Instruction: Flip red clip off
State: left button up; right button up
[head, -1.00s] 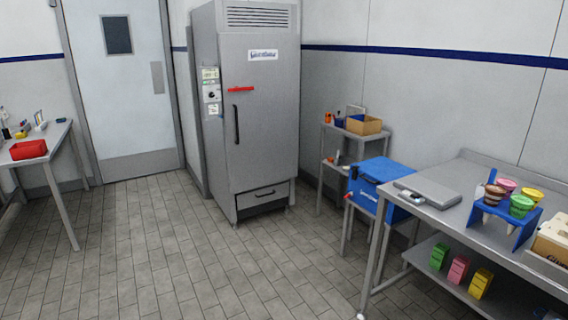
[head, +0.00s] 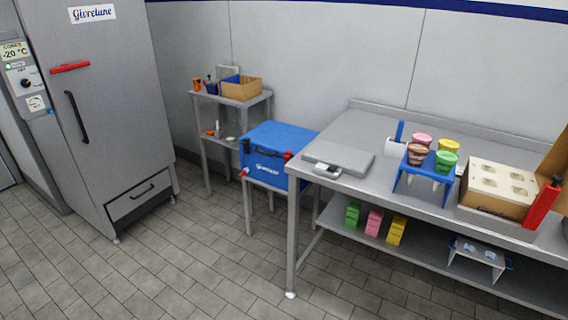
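Several red parts are in the head view, and I cannot tell which one is the red clip. A long red piece with a dark top (head: 541,204) stands tilted at the right end of the white-topped carton (head: 499,186) on the steel table. A small red piece (head: 288,155) sits on the front of the blue cooler box (head: 279,138), near its right corner. A red bar (head: 70,67) lies across the front of the grey freezer (head: 110,100), above its black handle. Neither of my grippers is in view.
The steel table (head: 350,135) holds a flat grey scale (head: 339,158) and a blue rack (head: 425,182) with several coloured cups. Small coloured boxes (head: 374,222) stand on its lower shelf. A small shelf unit (head: 205,135) stands behind the cooler. The tiled floor in front (head: 190,265) is clear.

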aim_at(286, 155)
jog(key=i+l+u, duration=0.1)
jog(key=i+l, duration=0.15)
jog(key=i+l+u, duration=0.1)
jog(key=i+l, duration=0.15)
jog(key=l, duration=0.15)
jog(key=i+l+u, duration=0.15)
jog(key=l, duration=0.25)
jog(key=i+l+u, duration=0.1)
jog(key=i+l, duration=0.25)
jog(key=i+j, duration=0.25)
jog(key=i+j+z, duration=0.15)
jog(key=j, duration=0.3)
jog(key=i+j, duration=0.3)
jog(key=i+j+z, duration=0.1)
jog(key=j, duration=0.3)
jog(key=i+j, duration=0.35)
jog(key=i+j+z, duration=0.15)
jog(key=j, duration=0.3)
jog(key=i+j, duration=0.2)
jog(key=j, duration=0.2)
